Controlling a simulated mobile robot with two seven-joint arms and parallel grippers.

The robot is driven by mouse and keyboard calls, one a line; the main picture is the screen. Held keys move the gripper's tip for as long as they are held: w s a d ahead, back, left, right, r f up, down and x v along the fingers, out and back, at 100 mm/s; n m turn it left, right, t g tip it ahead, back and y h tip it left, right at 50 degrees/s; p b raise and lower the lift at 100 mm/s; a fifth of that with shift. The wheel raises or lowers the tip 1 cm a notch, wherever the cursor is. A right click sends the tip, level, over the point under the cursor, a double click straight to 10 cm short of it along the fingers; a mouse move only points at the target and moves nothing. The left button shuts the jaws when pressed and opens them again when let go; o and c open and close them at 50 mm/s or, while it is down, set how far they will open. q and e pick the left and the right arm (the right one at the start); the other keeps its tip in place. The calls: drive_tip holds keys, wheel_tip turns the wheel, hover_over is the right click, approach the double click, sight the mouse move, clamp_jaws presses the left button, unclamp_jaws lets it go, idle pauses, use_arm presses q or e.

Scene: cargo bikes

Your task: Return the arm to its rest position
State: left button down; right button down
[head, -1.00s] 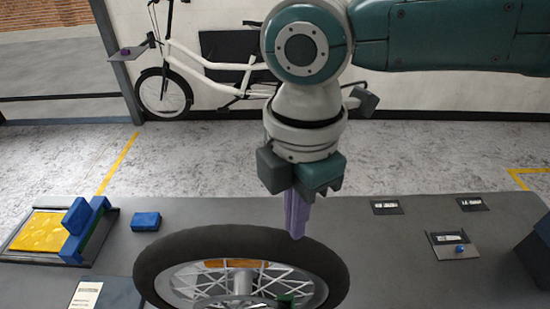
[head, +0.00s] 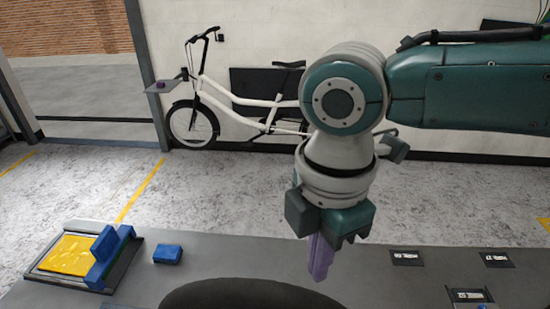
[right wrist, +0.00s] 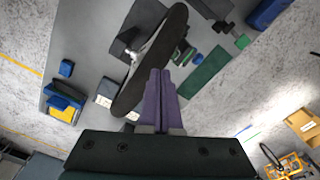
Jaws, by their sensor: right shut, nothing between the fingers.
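My right gripper (head: 320,258) hangs point-down above the grey bench, its purple fingers shut with nothing between them. Its arm comes in from the right at the top of the head view. In the right wrist view the same purple fingers (right wrist: 160,95) lie together, with the bicycle wheel (right wrist: 150,65) beyond them. In the head view only the top of the wheel's black tyre (head: 245,295) shows, below and left of the fingers. My left gripper is not in view.
The grey bench (head: 215,275) carries a yellow pad (head: 68,252) in a blue-clamped fixture (head: 112,250), a blue block (head: 167,254) and several small labelled plates. A white cargo bike (head: 225,100) stands by the far wall. The floor between is clear.

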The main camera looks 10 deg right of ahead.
drive_tip(key=s+a+r+m+t+y+p, duration=0.1)
drive_tip(key=s+a+r+m+y+p, duration=0.3)
drive_tip(key=s+a, duration=0.65)
drive_tip(key=s+d+r+m+t+h, duration=0.1)
drive_tip(key=s+d+m+h, duration=0.1)
drive_tip(key=d+m, duration=0.5)
drive_tip(key=s+d+r+m+t+h, duration=0.1)
drive_tip(key=s+d+m, duration=0.3)
drive_tip(key=d+m, duration=0.3)
drive_tip(key=d, duration=0.4)
drive_tip(key=shift+d+r+m+t+h, duration=0.15)
drive_tip(key=shift+d+m+t+h, duration=0.15)
drive_tip(key=shift+d+m+h, duration=0.1)
drive_tip(key=shift+w+a, duration=0.1)
